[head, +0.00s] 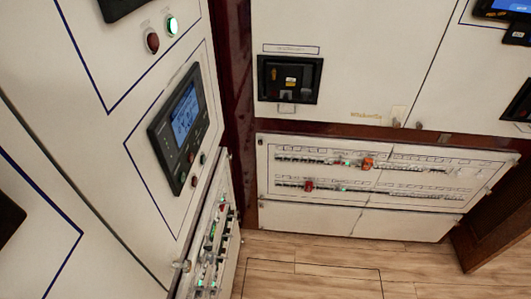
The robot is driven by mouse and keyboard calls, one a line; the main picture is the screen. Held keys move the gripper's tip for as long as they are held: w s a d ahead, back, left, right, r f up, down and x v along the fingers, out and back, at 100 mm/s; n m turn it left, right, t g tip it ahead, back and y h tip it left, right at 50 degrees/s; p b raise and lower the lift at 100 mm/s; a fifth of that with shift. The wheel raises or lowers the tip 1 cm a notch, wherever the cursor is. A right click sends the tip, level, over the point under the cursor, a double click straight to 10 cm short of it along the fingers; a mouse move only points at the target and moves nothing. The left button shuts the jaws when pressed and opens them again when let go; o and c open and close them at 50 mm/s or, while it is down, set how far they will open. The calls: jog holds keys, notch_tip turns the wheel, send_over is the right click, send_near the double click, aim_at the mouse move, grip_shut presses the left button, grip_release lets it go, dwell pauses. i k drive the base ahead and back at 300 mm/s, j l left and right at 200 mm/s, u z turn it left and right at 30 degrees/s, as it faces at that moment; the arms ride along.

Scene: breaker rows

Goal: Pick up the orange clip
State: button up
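An orange clip (367,163) shows on the upper breaker row of the low white panel at the back. A second, redder orange piece (308,186) sits on the lower row, further left. Both are small, and I cannot tell how each is fixed to the breakers. My gripper is not in view.
The breaker panel (345,216) is low on the far wall, above a wooden floor (310,268) that looks clear. A white cabinet with a display (184,121) and another breaker strip (213,240) stands close on the left. A dark red post (238,100) separates them.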

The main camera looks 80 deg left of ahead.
aim_at(365, 165)
jog(key=u, duration=2.05)
jog(key=i+l+u, duration=0.25)
jog(key=i+l, duration=0.2)
jog(key=i, duration=0.25)
jog(key=i+l+u, duration=0.25)
jog(key=i+l, duration=0.35)
jog(key=k+j+z, duration=0.15)
jog(key=k+j, duration=0.2)
jog(key=i+l+u, duration=0.15)
jog(key=i+l, duration=0.25)
jog(key=i, duration=0.05)
